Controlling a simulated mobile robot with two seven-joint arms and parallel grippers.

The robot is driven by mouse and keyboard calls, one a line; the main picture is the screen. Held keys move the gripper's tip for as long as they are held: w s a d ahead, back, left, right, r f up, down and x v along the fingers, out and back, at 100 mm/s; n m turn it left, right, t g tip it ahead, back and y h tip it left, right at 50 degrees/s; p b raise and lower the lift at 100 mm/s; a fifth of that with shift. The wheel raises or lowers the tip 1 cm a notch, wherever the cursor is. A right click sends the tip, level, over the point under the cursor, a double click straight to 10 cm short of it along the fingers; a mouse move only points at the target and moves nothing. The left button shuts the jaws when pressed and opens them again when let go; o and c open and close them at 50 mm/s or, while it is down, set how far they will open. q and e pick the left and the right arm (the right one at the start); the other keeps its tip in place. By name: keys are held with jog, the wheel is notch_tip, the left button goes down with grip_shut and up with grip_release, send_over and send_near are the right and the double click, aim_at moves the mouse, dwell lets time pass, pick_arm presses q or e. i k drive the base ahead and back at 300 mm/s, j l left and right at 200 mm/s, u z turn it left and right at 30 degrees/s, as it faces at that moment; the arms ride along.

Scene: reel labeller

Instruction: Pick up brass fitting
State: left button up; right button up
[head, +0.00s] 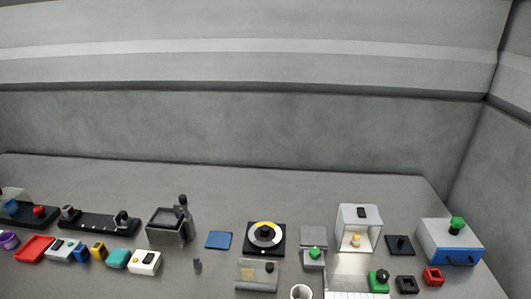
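A small yellow, brass-coloured piece (355,240) is inside the open-fronted white housing (343,230) at the right of the table. It looks like the brass fitting, but it is too small to be sure. The housing has a dark part on its top. Neither of my grippers shows in the head view.
The grey table (300,185) is clear at the back. Beside the housing are a grey block with a green knob (314,255), a black pad (399,245) and a blue-and-white box (450,242). A round dial (265,238) stands further left. A white cup (301,292) is at the front.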

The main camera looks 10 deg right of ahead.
aim_at(356, 240)
jog(key=j+z, duration=0.1)
jog(key=z, duration=0.3)
jog(key=i+j+z, duration=0.1)
jog(key=z, duration=0.3)
